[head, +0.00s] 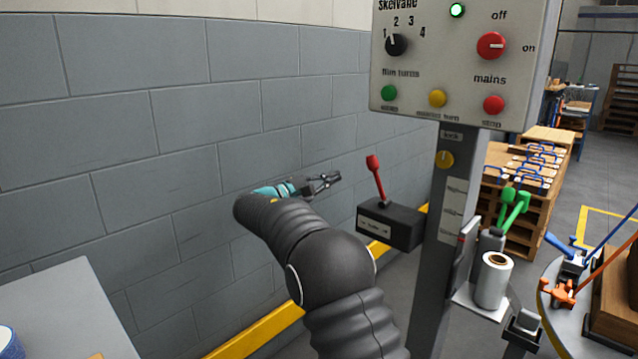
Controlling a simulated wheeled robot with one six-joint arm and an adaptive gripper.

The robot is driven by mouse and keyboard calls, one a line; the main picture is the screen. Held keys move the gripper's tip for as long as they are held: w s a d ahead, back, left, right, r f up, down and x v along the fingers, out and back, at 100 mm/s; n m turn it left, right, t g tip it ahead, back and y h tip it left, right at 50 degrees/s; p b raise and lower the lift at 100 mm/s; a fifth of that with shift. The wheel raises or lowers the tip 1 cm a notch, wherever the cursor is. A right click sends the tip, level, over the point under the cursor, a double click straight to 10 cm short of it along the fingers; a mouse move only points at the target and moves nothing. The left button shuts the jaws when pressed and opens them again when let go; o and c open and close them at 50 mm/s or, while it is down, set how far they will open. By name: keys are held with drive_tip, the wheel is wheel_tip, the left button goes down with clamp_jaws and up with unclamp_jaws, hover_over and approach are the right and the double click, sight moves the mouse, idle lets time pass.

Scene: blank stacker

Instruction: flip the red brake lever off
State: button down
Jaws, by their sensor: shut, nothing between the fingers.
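The red brake lever (376,179) stands up from a dark box (391,224) on the left side of the grey post. Its red knob is at the top and the lever tilts a little to the left. The box has a white label too small to read. My gripper (334,177) is to the left of the lever at about the height of its knob, pointing right, with a gap seen in the picture between its tips and the lever. Its fingers are shut and empty. Nothing hides the lever.
The post (445,220) carries a control panel (455,60) with knobs and buttons above. A grey block wall (180,110) runs behind my arm. At right are a white film roll (494,279), green handles (514,206) and stacked pallets (528,180).

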sight(369, 165)
drive_tip(key=d+r, duration=0.2)
drive_tip(key=d, duration=0.4)
drive_tip(key=shift+w+d, duration=0.25)
drive_tip(key=shift+w, duration=0.1)
drive_tip(key=shift+s+d+r+m+b, duration=0.3)
drive_tip(key=shift+r+m+b, duration=0.15)
drive_tip(key=shift+m, duration=0.25)
drive_tip(key=shift+s+d+r+m+g+y+b, duration=0.25)
drive_tip(key=shift+s+d+m+b, duration=0.2)
drive_tip(key=shift+m+b, duration=0.35)
drive_tip(key=s+d+r+m+g+y+b, duration=0.1)
drive_tip(key=s+d+m+y+b, duration=0.1)
drive_tip(key=s+d+m+b, duration=0.3)
drive_tip(key=shift+s+d+r+m+b, duration=0.15)
drive_tip(key=shift+m+b, duration=0.35)
drive_tip(key=shift+b, duration=0.9)
